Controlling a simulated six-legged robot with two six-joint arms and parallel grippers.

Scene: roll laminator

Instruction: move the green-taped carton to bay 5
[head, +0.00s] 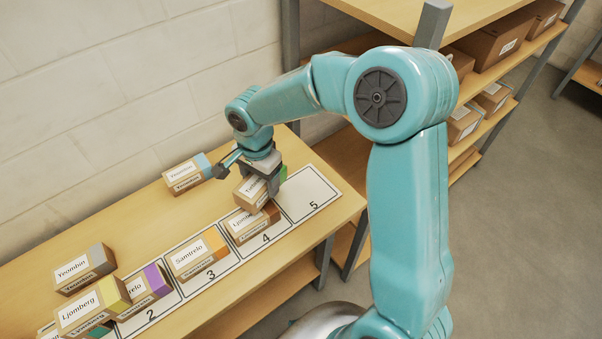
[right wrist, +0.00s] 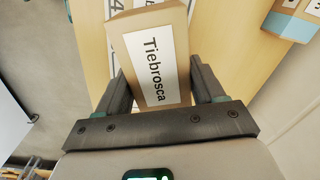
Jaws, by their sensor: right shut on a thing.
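My right gripper (head: 262,183) is shut on a carton (head: 248,193), which also shows in the right wrist view (right wrist: 152,62) with a white label reading Tiebrosca between the two fingers. Green tape shows at its right end in the head view. It is held behind and above the carton in bay 4; its underside is hidden, so the gap below cannot be told. Bay 5 (head: 312,198), a white marked rectangle at the right end of the table, is empty. My left gripper is not in view.
A brown-taped carton (head: 244,228) is in bay 4 and an orange-taped one (head: 190,258) in bay 3. Purple-, yellow- and grey-taped cartons crowd the left. A blue-taped carton (head: 183,177) stands near the wall. A shelf rack (head: 400,15) stands beyond the table.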

